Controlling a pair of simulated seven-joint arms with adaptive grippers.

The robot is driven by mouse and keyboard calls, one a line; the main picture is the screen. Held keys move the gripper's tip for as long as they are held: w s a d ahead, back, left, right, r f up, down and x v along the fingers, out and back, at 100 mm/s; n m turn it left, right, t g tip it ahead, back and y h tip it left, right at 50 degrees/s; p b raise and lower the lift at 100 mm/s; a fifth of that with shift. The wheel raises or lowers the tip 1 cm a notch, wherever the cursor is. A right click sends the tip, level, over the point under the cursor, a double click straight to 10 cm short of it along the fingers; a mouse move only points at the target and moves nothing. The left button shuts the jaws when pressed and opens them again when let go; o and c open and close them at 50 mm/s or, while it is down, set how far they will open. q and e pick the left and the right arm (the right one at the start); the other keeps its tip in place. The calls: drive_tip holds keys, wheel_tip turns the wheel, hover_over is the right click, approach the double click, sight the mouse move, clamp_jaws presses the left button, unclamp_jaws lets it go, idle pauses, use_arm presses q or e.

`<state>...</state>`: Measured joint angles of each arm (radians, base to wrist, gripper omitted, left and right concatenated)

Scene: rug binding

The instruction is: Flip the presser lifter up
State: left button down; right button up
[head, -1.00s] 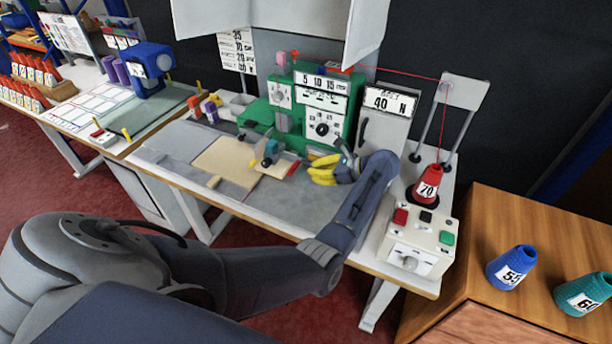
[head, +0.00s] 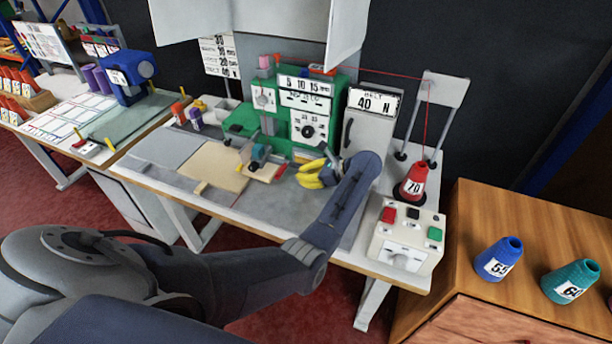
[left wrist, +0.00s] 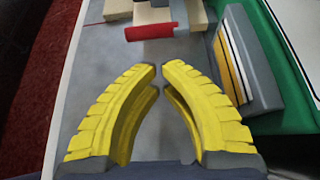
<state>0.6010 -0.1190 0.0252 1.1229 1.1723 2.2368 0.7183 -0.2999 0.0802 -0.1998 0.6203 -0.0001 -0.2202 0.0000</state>
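The green sewing machine (head: 307,119) stands at the back of the grey worktable. A red cylindrical handle (head: 281,171) with a grey end sits low in front of it, beside a tan plate. It also shows near the top of the left wrist view (left wrist: 152,32). I cannot tell for sure whether this is the presser lifter. My left gripper (head: 303,176) is right of the handle, apart from it. Its yellow curved fingers (left wrist: 160,68) are empty, with a narrow gap between the tips. My right gripper is out of view.
A grey striped block (left wrist: 247,62) and the green machine body lie close to the right of my fingers. A control box (head: 407,238) and a red cone (head: 413,182) stand right of my arm. The table's front left is mostly clear.

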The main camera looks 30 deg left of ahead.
sight(289, 184)
use_arm(q)
drive_tip(key=shift+x, duration=3.25)
drive_tip(key=shift+d+r, duration=0.1)
drive_tip(key=shift+r, duration=0.45)
drive_tip(key=shift+w+r, duration=0.1)
drive_tip(key=shift+r, duration=0.9)
drive_tip(key=s+v, duration=0.1)
drive_tip(key=v, duration=0.8)
drive_tip(key=shift+w+d, duration=0.35)
drive_tip(key=shift+w, duration=0.15)
drive_tip(key=shift+r, duration=0.1)
